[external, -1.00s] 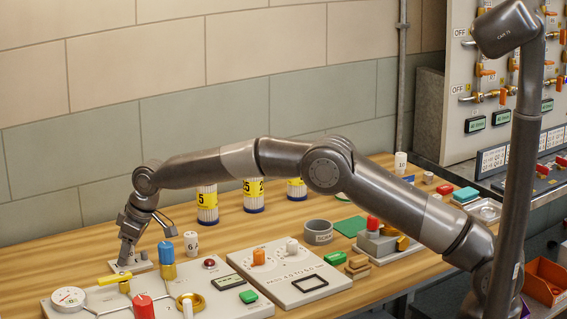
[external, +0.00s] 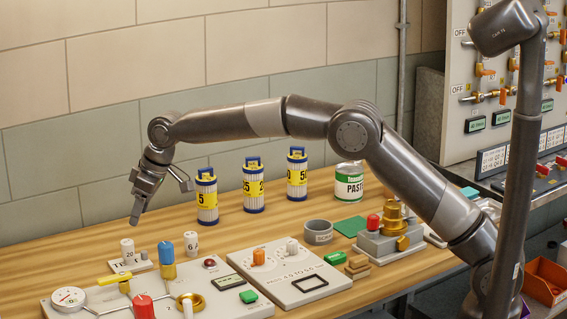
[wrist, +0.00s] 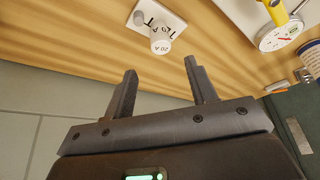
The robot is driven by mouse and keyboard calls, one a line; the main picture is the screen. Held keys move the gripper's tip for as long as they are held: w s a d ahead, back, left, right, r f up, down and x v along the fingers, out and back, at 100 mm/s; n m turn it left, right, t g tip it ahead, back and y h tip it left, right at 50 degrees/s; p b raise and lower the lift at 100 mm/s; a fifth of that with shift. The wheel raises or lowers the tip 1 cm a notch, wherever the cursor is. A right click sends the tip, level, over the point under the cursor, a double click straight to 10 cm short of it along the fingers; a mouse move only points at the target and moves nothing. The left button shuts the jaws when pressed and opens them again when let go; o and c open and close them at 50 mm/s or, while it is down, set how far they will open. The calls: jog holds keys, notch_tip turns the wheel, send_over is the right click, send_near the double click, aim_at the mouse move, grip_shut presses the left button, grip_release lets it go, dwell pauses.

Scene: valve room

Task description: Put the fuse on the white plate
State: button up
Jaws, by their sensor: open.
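A white fuse (external: 128,252) marked "20 A" stands upright on the white plate (external: 115,268), which bears dark lettering and a small grey button. In the wrist view the fuse (wrist: 160,44) is seen from above on the plate (wrist: 172,20), out beyond my fingertips. My gripper (external: 138,212) is open and empty, above and clear of the fuse. Its two fingers (wrist: 160,72) stand apart in the wrist view with nothing between them. A second white fuse (external: 191,242) stands on the table to the right of the blue-handled valve.
A gauge-and-valve panel (external: 90,302) stands in front of the plate, with a tall blue handle (external: 166,252) close by. A dial panel (external: 290,273) is to its right. Several yellow-labelled canisters (external: 207,197) stand behind. The table left of the plate is clear.

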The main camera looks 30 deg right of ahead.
jog(key=shift+r, duration=0.1)
jog(key=s+d+r+m+t+h, duration=0.1)
jog(key=s+d+r+m, duration=0.3)
jog(key=d, duration=0.7)
jog(key=s+d+r+n, duration=0.1)
jog(key=s+d+r, duration=0.1)
jog(key=d+r, duration=0.6)
jog(key=s+d+r+m+t+h, duration=0.15)
jog(key=s+d+r, duration=0.25)
jog(key=d, duration=0.9)
jog(key=s+d+f+m, duration=0.1)
jog(key=s+d+m, duration=0.2)
jog(key=s+d, duration=1.05)
jog(key=s+d+f+m, duration=0.1)
jog(key=s+d+f, duration=0.2)
jog(key=s, duration=0.3)
jog(key=s+d+f+m+h, duration=0.1)
jog(key=s+d+f, duration=0.3)
jog(key=s, duration=0.3)
jog(key=shift+f, duration=0.15)
jog(key=shift+m, duration=0.25)
